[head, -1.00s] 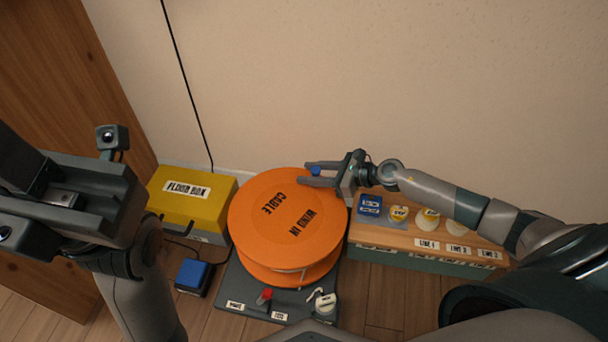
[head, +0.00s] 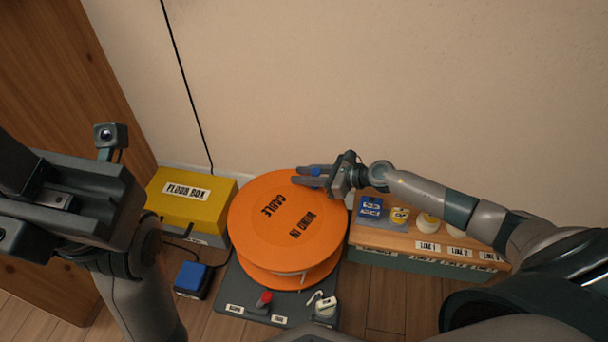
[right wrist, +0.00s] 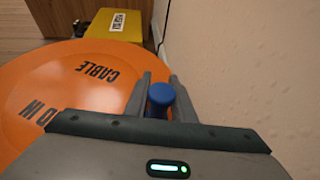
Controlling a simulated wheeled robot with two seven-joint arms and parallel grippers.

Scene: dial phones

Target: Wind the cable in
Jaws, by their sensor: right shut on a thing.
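The orange cable reel (head: 285,225) lies flat on a dark base (head: 237,290), its top marked "CABLE" and "WIND IN". A small blue knob (head: 315,171) stands up near the far right edge of the reel top. My right gripper (head: 308,177) is shut on the blue knob. In the right wrist view the blue knob (right wrist: 161,97) sits between the two fingers (right wrist: 156,95), with the reel (right wrist: 60,100) to the left. My left gripper (head: 65,190) is at the left of the head view, away from the reel; its fingertips are not clear.
A yellow floor box (head: 190,195) stands left of the reel, with a blue-topped box (head: 193,279) in front. A red switch (head: 264,298) and a white part (head: 326,306) are on the reel base. A wooden-topped box (head: 400,238) with plugs stands at the right. The wall is close behind.

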